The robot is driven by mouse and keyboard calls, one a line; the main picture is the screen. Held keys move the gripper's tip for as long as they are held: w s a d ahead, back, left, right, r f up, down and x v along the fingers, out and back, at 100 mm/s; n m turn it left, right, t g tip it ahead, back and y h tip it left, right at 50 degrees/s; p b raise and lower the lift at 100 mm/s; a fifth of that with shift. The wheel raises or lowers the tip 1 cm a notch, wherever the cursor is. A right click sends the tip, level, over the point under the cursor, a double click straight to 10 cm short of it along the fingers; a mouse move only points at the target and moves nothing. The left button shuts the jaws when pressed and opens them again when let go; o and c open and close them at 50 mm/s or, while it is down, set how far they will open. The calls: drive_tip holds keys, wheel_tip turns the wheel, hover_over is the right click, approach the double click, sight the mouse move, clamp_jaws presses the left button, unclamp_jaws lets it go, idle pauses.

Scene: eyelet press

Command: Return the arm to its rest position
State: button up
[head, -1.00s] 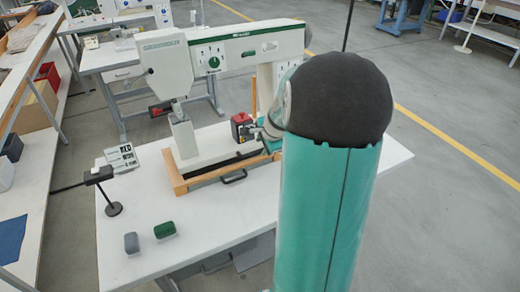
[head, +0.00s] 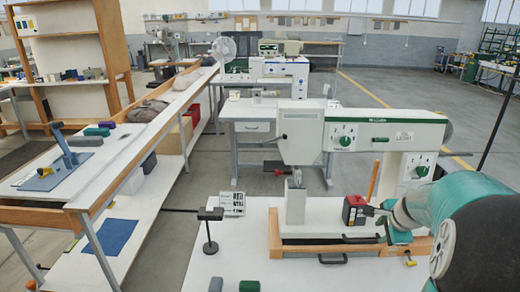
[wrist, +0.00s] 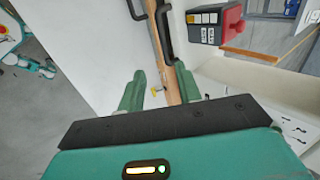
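My arm (head: 485,235) reaches in from the right edge of the head view, teal with a dark joint cover. In the wrist view my gripper (wrist: 160,90) has its two green fingers spread apart, with nothing held between them. Past the fingers lie the wooden edge rail (wrist: 165,45) of the press base and the white table. In the head view the gripper end is beside the press base, right of the red-and-black box (head: 354,210); its fingertips are hard to make out there.
The white-and-green press (head: 360,134) stands on the white table (head: 300,278). A red-and-grey box (wrist: 214,24) is close by in the wrist view. A black stand (head: 210,230), a label board (head: 232,203), and grey and green blocks (head: 249,286) are on the left. A small yellow piece (head: 411,263) lies near the rail.

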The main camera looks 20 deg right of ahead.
drive_tip(key=s+a+r+n+y, duration=0.1)
drive_tip(key=s+a+r+n, duration=0.15)
drive_tip(key=a+n, duration=0.45)
drive_tip(key=s+a+r+n, duration=0.1)
drive_tip(key=a+r+n, duration=0.15)
drive_tip(key=a, duration=0.85)
drive_tip(key=s+a+r+n+y, duration=0.1)
drive_tip(key=s+a+r+n, duration=0.1)
drive_tip(key=a+r+n, duration=0.45)
drive_tip(key=s+a+f+n, duration=0.2)
drive_tip(key=s+a+n, duration=0.3)
drive_tip(key=s+a, duration=0.3)
drive_tip(key=shift+s+a+f, duration=0.2)
drive_tip(key=shift+a+f, duration=0.05)
drive_tip(key=shift+a, duration=0.15)
clamp_jaws()
drive_tip(key=shift+a, duration=0.15)
